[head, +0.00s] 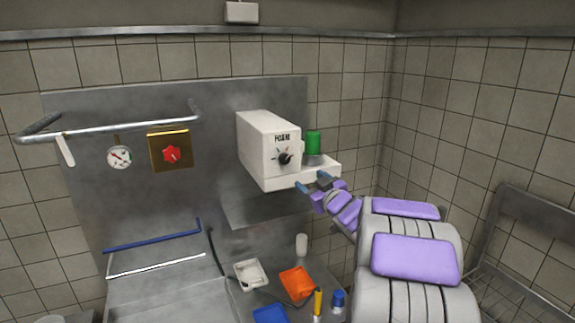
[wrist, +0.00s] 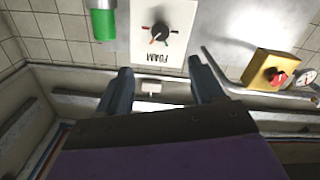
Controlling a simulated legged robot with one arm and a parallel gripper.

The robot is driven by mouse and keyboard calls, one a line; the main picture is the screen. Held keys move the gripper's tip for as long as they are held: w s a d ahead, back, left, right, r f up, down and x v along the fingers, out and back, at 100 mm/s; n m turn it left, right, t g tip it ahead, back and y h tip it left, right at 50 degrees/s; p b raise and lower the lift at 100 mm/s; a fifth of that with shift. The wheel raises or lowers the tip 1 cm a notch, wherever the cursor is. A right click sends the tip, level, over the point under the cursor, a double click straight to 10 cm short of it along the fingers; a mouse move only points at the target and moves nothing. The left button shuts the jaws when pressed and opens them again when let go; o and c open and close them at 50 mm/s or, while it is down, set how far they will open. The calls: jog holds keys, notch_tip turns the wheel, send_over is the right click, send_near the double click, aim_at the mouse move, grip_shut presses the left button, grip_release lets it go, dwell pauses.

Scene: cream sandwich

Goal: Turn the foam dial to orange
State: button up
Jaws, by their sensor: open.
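The white foam machine (head: 265,150) is mounted on the metal back panel, with the label FOAM on its front. Its dial is a small black knob (head: 285,158) with coloured marks around it. The dial also shows in the wrist view (wrist: 160,31), upside down, with an orange streak beside it. I cannot tell for sure which colour the pointer faces. My gripper (head: 313,181) is open and empty, below and slightly right of the dial, near the machine's lower ledge. In the wrist view my two fingers (wrist: 160,70) are apart, and the dial lies beyond them, untouched.
A green cylinder (head: 313,143) stands on the machine's ledge, right of the dial. A red knob on a yellow plate (head: 158,160), a gauge (head: 119,157) and a metal rail (head: 110,130) are to the left. Orange (head: 297,283) and white (head: 251,273) trays lie below.

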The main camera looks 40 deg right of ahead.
aim_at(286, 160)
jog(key=p+x, duration=0.2)
jog(key=x, duration=1.5)
jog(key=shift+w+a+r+p, duration=0.1)
jog(key=shift+w+p, duration=0.15)
jog(key=shift+p, duration=0.15)
